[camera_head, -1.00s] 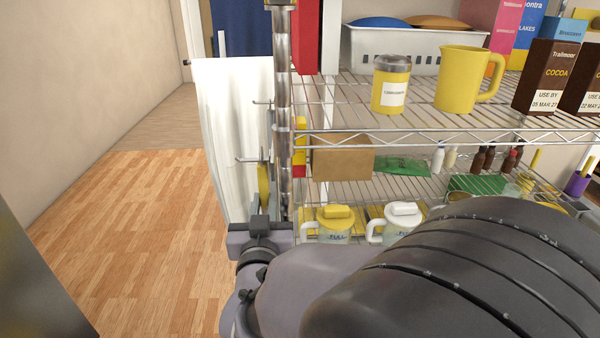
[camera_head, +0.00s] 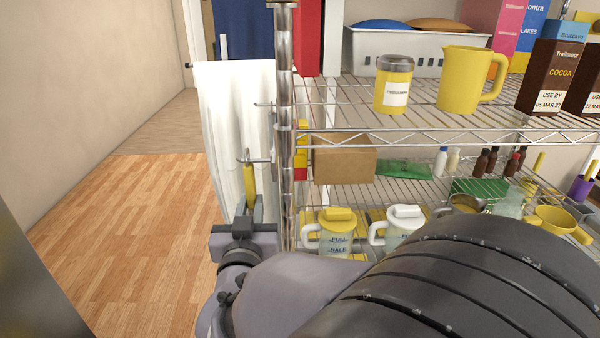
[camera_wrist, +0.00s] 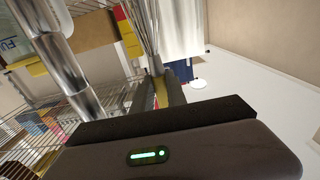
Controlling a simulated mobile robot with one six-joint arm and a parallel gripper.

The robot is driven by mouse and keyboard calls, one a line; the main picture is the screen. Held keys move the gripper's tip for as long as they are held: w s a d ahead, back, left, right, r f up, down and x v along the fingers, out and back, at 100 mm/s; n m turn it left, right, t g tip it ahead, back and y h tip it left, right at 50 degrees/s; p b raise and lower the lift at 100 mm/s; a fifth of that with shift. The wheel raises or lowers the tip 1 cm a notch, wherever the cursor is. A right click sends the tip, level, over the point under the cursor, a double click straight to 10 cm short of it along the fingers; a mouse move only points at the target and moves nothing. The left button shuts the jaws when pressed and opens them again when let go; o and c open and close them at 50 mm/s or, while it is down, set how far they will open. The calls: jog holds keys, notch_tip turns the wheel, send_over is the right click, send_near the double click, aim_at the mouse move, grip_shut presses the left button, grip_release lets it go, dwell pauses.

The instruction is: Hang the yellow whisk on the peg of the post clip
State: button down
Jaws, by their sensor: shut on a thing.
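The yellow whisk (camera_head: 250,183) is upright, with its handle rising from my gripper (camera_head: 247,211), which is shut on it. In the wrist view a strip of the yellow whisk (camera_wrist: 161,91) shows between the fingers of my gripper (camera_wrist: 165,88). The whisk's lower part is hidden by my gripper. A thin metal peg (camera_head: 261,160) sticks out leftward from the chrome shelf post (camera_head: 285,120). The whisk's top end is at the peg's outer end. I cannot tell whether its hanging loop is around the peg or in front of it. The clip body is not clear.
A second peg (camera_head: 263,104) juts out higher on the post. A white cloth (camera_head: 228,110) hangs just behind the pegs. The wire shelf (camera_head: 420,117) to the right holds jars, jugs and boxes. The wooden floor (camera_head: 140,230) at left is open.

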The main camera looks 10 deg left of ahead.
jog(key=a, duration=0.2)
jog(key=s+a, duration=0.1)
jog(key=a, duration=0.2)
jog(key=shift+s+a, duration=0.1)
jog(key=shift+a, duration=0.1)
dwell(0.4)
dwell(1.3)
jog(key=s+d+r+n+g+y+p, duration=0.4)
jog(key=s+d+r+n+g+p, duration=0.2)
jog(key=r+p, duration=0.3)
jog(key=s+d+r+n+g+y+p, duration=0.4)
jog(key=s+d+r+n+g+p, duration=0.2)
jog(key=d+r+g+p, duration=0.1)
jog(key=s+d+r+n+g+y+p, duration=0.5)
jog(key=s+d+r+n+g+p, duration=0.1)
jog(key=r+p, duration=0.5)
jog(key=s+r+g, duration=0.1)
jog(key=g, duration=0.1)
jog(key=shift+d+g+p, duration=0.25)
jog(key=shift+g+p, duration=0.05)
jog(key=shift+g, duration=0.1)
